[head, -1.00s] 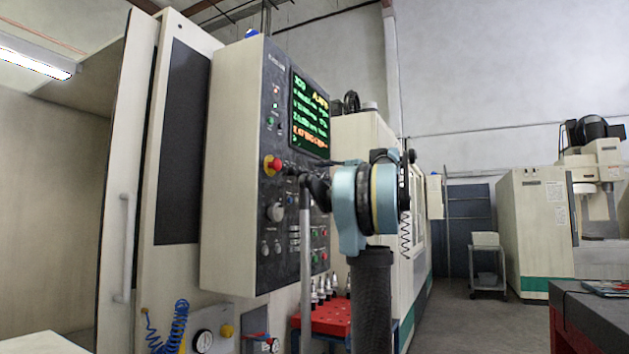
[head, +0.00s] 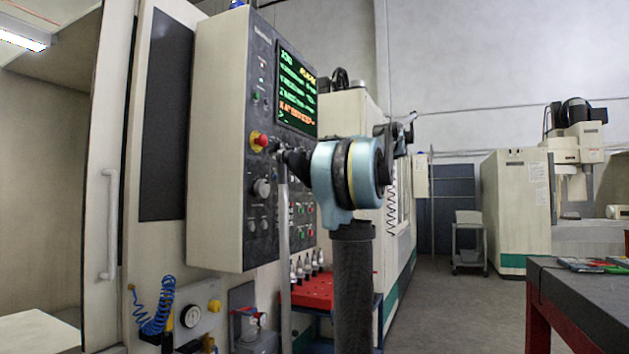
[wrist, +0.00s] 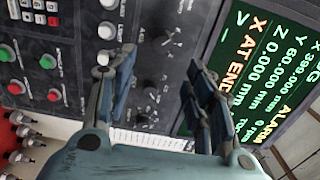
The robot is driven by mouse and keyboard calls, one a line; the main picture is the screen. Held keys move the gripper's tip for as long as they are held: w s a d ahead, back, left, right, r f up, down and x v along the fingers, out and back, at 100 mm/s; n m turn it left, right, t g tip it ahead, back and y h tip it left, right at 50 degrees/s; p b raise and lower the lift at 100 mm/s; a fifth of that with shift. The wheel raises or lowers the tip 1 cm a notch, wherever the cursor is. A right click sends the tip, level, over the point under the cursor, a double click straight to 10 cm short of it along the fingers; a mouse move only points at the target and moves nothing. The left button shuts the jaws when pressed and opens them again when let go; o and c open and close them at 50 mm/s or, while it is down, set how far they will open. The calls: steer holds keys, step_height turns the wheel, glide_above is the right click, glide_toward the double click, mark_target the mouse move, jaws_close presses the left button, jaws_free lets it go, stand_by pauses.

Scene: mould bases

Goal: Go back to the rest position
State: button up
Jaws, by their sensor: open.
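My gripper (wrist: 162,62) shows in the wrist view with its two dark fingers apart and nothing between them. The control panel of the machine fills the view beyond the fingers. In the head view my arm's blue joint stands in front of the panel (head: 228,150). A dark part of my arm's end shows just right of that joint; its fingers are too small and too hidden there to tell apart. The panel's lit screen (head: 297,92) shows green and orange text, and it is also at the right of the wrist view (wrist: 262,75).
A red emergency knob (head: 259,141) sticks out of the panel. A red tray (head: 312,292) with several tool holders stands below. A dark-topped table (head: 590,296) is at the right. Open grey floor (head: 450,310) lies between, with a cart (head: 468,240) farther back.

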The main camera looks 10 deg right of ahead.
mark_target(296, 151)
steer(key=shift+x, duration=5.9)
steer(key=shift+r, duration=0.1)
